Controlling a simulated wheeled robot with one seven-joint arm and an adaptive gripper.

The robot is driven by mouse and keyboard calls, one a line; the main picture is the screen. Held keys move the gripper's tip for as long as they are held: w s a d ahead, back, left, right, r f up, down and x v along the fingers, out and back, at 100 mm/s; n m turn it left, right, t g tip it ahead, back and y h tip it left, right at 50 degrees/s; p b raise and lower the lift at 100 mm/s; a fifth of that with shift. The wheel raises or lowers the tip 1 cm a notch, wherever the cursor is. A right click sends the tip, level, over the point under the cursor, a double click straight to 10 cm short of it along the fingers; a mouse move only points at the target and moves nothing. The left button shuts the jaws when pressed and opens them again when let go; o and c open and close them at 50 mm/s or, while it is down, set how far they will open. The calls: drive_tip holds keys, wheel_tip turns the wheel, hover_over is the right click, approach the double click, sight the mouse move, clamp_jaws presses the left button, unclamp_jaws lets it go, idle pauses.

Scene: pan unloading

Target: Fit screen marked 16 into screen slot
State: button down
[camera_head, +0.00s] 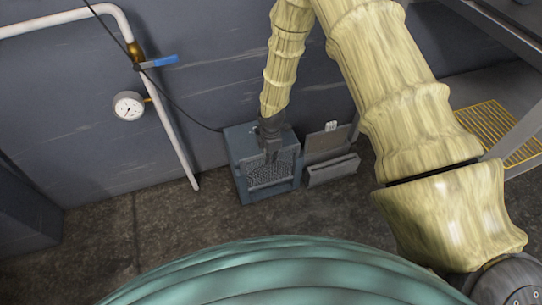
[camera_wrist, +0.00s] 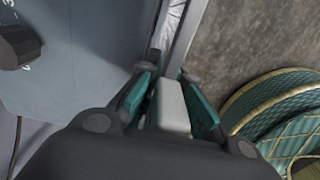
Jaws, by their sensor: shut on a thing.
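A blue-grey box (camera_head: 241,143) stands on the floor against the wall. Its open front, the screen slot (camera_head: 296,171), frames a grey mesh screen (camera_head: 268,174). My gripper (camera_head: 271,151) points down at the top of this screen, over the box front. In the wrist view my gripper (camera_wrist: 170,88) is shut on a pale grey handle-like block (camera_wrist: 172,108), which appears to be the screen's grip. The rest of the screen is mostly hidden there by the fingers. No number is readable on it, and how deep it sits in the slot cannot be told.
A grey rack (camera_head: 333,171) beside the box on the right holds an upright plate with a white tag (camera_head: 331,126). A pipe with a gauge (camera_head: 128,106) and blue valve lever (camera_head: 158,62) runs along the wall. Floor (camera_head: 165,230) in front is clear.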

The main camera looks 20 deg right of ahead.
drive_tip(key=shift+f+b, duration=0.7)
drive_tip(key=shift+f, duration=1.25)
idle(1.8)
drive_tip(key=shift+w+r+p, duration=0.1)
drive_tip(key=shift+r+p, duration=0.1)
drive_tip(key=shift+p, duration=0.2)
drive_tip(key=shift+w+r+p, duration=0.1)
drive_tip(key=shift+w+p, duration=0.2)
drive_tip(key=shift+p, duration=0.25)
idle(2.1)
